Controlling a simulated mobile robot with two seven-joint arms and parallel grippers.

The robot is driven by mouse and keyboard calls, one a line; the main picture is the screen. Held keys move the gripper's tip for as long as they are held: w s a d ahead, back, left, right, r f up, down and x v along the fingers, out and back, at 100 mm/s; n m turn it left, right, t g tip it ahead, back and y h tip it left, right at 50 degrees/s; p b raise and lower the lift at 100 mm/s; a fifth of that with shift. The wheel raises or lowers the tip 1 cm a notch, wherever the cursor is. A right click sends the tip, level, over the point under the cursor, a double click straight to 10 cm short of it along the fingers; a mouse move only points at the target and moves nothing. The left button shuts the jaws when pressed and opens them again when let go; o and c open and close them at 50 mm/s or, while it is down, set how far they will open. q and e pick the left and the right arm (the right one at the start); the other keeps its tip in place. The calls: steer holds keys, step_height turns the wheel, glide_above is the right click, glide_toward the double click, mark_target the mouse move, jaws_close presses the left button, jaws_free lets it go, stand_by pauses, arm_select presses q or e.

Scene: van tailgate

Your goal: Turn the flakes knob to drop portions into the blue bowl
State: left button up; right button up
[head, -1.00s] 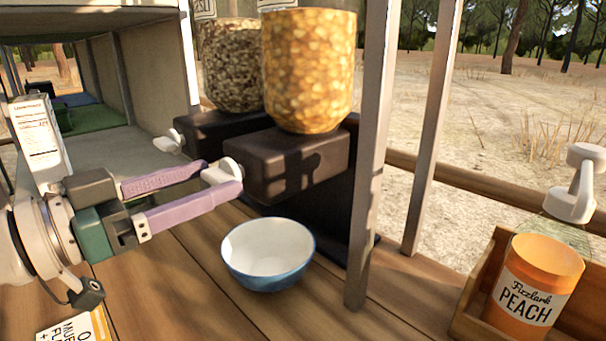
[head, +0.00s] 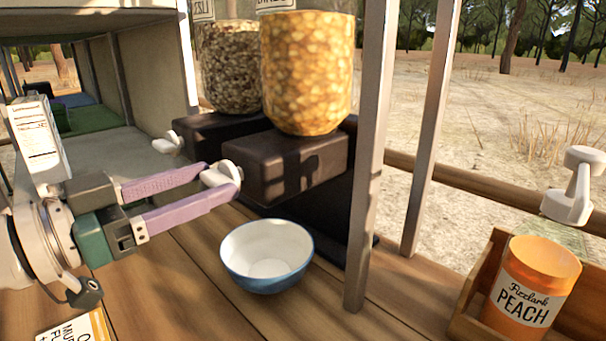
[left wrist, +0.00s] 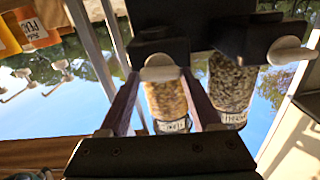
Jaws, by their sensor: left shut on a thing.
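The flakes dispenser (head: 307,75) is a clear container of golden flakes on a dark block-shaped base (head: 285,165). Its white knob (head: 228,172) is on the left face of that base. My left gripper (head: 225,178), with purple fingers, is shut on the knob; the left wrist view also shows the knob (left wrist: 160,70) between the fingertips. The blue bowl (head: 267,255), white inside, stands upright on the wooden counter below and in front of the base. Its visible inside looks empty. My right gripper is not in view.
A second dispenser (head: 230,65) with darker grains and its own white knob (head: 168,143) stands behind. A grey post (head: 370,160) rises right of the bowl. An orange peach can (head: 530,290) sits in a wooden tray (head: 470,290) at the right. A card lies at the lower left.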

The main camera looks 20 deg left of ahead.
arm_select(q)
steer(key=m+p, duration=0.1)
steer(key=m, duration=0.3)
steer(key=shift+r, duration=0.1)
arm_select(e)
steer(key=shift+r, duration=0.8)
arm_select(q)
steer(key=m+p, duration=0.1)
steer(key=m, duration=0.3)
steer(key=shift+d+m, duration=0.1)
steer(key=shift+m, duration=0.2)
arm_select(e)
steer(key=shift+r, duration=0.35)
arm_select(q)
steer(key=m, duration=0.4)
steer(key=shift+f+m, duration=0.2)
steer(key=shift+m, duration=2)
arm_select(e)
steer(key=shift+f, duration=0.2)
arm_select(q)
steer(key=o, duration=1.4)
steer(key=shift+s, duration=0.1)
